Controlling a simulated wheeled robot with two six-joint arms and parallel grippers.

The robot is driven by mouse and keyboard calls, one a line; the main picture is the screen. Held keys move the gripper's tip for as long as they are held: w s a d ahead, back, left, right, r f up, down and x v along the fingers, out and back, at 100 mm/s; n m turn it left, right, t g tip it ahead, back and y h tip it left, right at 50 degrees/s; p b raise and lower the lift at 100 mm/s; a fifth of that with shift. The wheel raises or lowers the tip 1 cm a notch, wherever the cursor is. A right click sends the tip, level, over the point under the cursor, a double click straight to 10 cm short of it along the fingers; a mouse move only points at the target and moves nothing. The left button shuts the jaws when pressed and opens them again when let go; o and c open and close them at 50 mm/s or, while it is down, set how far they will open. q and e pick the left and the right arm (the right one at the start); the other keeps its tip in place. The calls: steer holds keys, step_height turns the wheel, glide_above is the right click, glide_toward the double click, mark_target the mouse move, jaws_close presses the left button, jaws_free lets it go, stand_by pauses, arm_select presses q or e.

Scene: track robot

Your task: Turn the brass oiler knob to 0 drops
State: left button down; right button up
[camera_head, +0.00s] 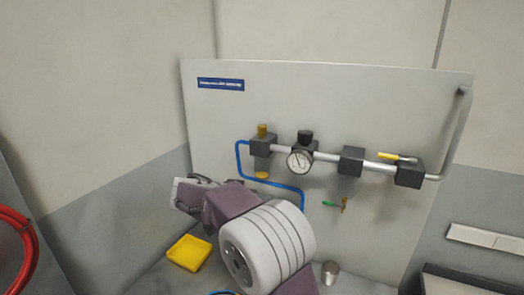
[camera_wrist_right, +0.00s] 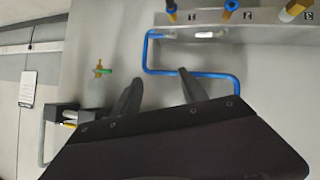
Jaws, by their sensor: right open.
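The brass oiler knob (camera_head: 262,130) stands on top of a dark block (camera_head: 262,147) at the left end of the pipe on the wall panel. A brass-coloured bowl end shows below that block. My right gripper (camera_head: 190,193) is to the lower left of the knob and apart from it. In the right wrist view, my right gripper (camera_wrist_right: 159,76) has its two dark fingers spread with nothing between them. The knob cannot be made out there; my gripper body covers much of that view. My left gripper is not in view.
A pressure gauge (camera_head: 300,161) and a yellow-handled valve (camera_head: 397,157) sit along the pipe. A blue tube (camera_head: 270,184) loops below the oiler. A green-handled valve (camera_head: 333,204) is lower right. A yellow tray (camera_head: 189,252) and a metal cup (camera_head: 330,272) stand below the panel.

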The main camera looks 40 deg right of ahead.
mark_target(259, 129)
steer(key=w+d+r+m+t+h+p, duration=0.1)
steer(key=w+r+m+h+p, duration=0.15)
steer(key=w+r, duration=0.4)
steer(key=w+r+m+h+p, duration=0.1)
steer(key=w+r+m+h, duration=0.2)
steer(key=r, duration=0.6)
steer(key=shift+n+h, duration=0.25)
steer(key=shift+n, duration=0.5)
steer(key=d+p, duration=0.1)
steer(key=d, duration=0.1)
steer(key=w+d+p, duration=0.1)
steer(key=d+p, duration=0.1)
steer(key=d, duration=0.1)
steer(key=d+p, duration=0.2)
steer(key=d, duration=0.1)
steer(key=shift+w+d+r, duration=0.15)
steer(key=shift+w+r, duration=0.05)
steer(key=shift+r, duration=0.1)
steer(key=shift+w+d+f, duration=0.15)
steer(key=shift+d, duration=0.3)
